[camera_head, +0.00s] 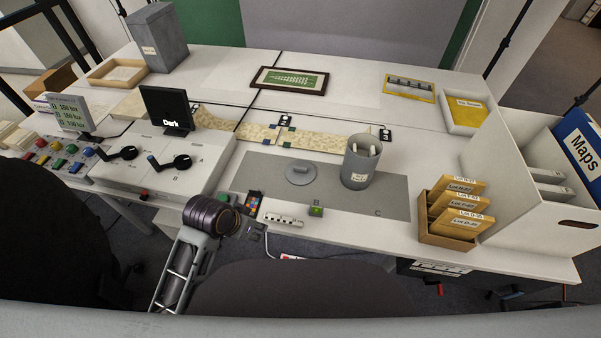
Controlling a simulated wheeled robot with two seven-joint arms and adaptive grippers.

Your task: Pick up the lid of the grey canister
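The grey canister (359,167) stands upright and open-topped on a grey mat (392,197), with light-coloured items showing inside its mouth and a small label on its front. Its lid, a flat grey disc with a raised knob (300,173), lies on the mat to the left of the canister, apart from it. My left gripper (253,231) is at the table's front edge, below and left of the lid and clear of it. Its fingers are small and dark, and their opening is unclear. My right gripper is not in view.
A box of envelopes (452,212) stands right of the mat. A control desk (165,165) is at left.

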